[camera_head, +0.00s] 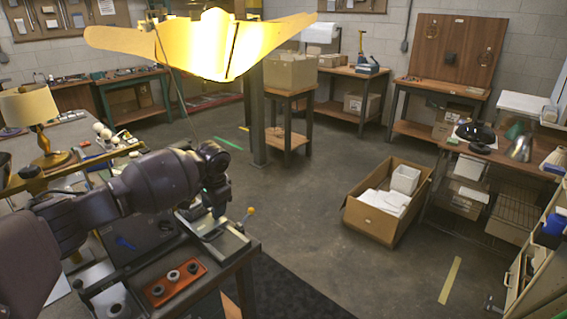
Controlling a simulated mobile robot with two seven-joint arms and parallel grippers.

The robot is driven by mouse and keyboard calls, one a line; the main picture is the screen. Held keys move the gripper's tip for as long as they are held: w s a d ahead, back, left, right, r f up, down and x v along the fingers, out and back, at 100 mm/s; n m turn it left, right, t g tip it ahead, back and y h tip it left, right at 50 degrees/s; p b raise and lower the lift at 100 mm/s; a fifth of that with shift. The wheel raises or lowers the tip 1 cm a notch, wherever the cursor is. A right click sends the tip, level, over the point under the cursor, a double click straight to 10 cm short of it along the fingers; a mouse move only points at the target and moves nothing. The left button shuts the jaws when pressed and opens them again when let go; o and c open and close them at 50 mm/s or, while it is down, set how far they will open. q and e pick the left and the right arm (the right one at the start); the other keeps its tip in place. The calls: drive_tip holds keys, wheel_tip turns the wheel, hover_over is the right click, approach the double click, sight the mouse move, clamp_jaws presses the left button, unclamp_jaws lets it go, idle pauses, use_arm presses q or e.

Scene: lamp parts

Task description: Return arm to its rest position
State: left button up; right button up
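My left arm (150,185) comes in from the left and reaches over the workbench at the lower left. My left gripper (218,212) points down above a flat metal fixture (232,243) at the bench's right side. The fingers are dark and small here, so I cannot tell whether they are open or hold anything. A short lever with a yellow-orange knob (250,211) stands just right of the gripper, apart from it. My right gripper is not in view.
A red tray (174,284) with several dark round parts lies on the bench. A brass table lamp (52,158) stands on the left. A lit yellow shade (200,45) hangs at the top. A cardboard box (375,226) with white contents sits on the floor. The middle floor is clear.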

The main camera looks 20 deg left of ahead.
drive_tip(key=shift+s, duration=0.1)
use_arm(q)
drive_tip(key=w+d+r+m+t+h, duration=0.2)
drive_tip(key=w+d+r+t, duration=0.3)
drive_tip(key=w+d+t, duration=0.25)
drive_tip(key=s+d+f+m+t+h, duration=0.1)
drive_tip(key=s+d+f+t+h, duration=0.15)
drive_tip(key=d, duration=0.25)
drive_tip(key=s+d+f+m+t+h, duration=0.1)
drive_tip(key=s+d+f+t, duration=0.15)
drive_tip(key=d, duration=0.25)
drive_tip(key=s+a+f+n+y, duration=0.1)
drive_tip(key=s+f+n, duration=0.1)
drive_tip(key=s+f, duration=0.4)
drive_tip(key=s+a+f+n+g+y, duration=0.1)
drive_tip(key=s+f, duration=0.5)
drive_tip(key=s, duration=1)
drive_tip(key=s+a+f+n+y, duration=0.2)
drive_tip(key=s+f+n, duration=0.2)
drive_tip(key=s, duration=0.7)
wheel_tip(320, 180, down, 2)
drive_tip(key=shift+s+a+f+n, duration=0.15)
drive_tip(key=shift+a+f+n, duration=0.1)
drive_tip(key=shift+n, duration=0.15)
